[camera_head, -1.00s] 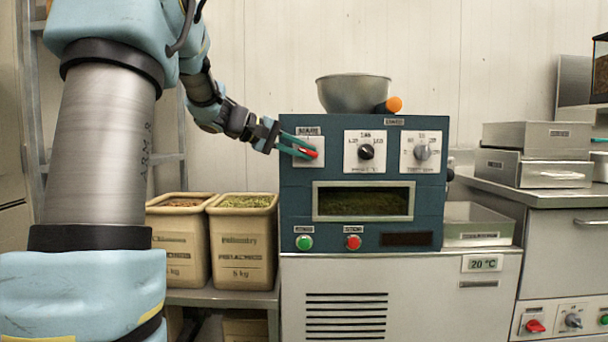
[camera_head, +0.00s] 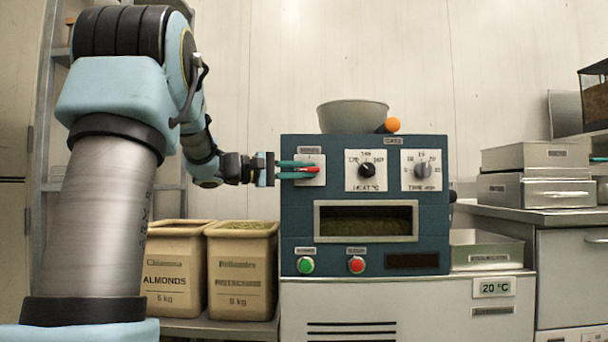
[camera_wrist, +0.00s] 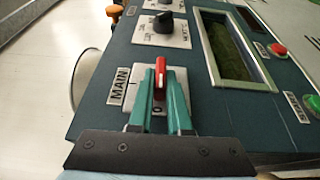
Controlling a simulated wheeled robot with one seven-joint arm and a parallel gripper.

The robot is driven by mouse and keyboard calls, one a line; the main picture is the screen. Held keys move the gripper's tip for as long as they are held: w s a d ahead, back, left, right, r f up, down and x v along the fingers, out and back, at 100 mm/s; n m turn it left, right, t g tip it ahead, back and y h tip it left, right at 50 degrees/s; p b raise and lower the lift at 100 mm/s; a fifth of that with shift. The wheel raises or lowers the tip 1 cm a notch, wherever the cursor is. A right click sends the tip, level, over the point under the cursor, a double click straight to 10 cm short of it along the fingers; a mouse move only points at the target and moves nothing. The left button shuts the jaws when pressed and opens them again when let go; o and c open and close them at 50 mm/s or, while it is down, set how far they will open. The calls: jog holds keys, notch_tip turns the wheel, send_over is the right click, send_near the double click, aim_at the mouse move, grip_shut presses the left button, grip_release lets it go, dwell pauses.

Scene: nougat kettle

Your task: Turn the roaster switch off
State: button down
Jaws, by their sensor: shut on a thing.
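The roaster (camera_head: 300,213) is a dark blue box on a metal cabinet. Its main switch is a red handle (camera_head: 314,169) on a white plate at the upper left of the panel. My gripper (camera_head: 304,169) reaches in from the left, its teal fingers on either side of the handle. In the wrist view the red switch handle (camera_wrist: 159,80) sits between the fingers of my gripper (camera_wrist: 160,78), which is shut on it. The handle lies about level on the panel. A "0" mark shows between the fingers; they hide part of the plate.
Heat (camera_head: 367,171) and time (camera_head: 423,170) knobs are right of the switch. A green button (camera_head: 306,265) and a red button (camera_head: 356,265) sit below the window. A metal bowl (camera_head: 352,116) is on top. Two bins (camera_head: 240,285) stand left, below my arm.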

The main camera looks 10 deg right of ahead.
jog(key=c, duration=0.9)
grip_release()
jog(key=shift+o, duration=0.2)
jog(key=p+v, duration=0.1)
jog(key=v, duration=0.9)
jog(key=shift+a, duration=0.4)
jog(key=shift+s, duration=0.1)
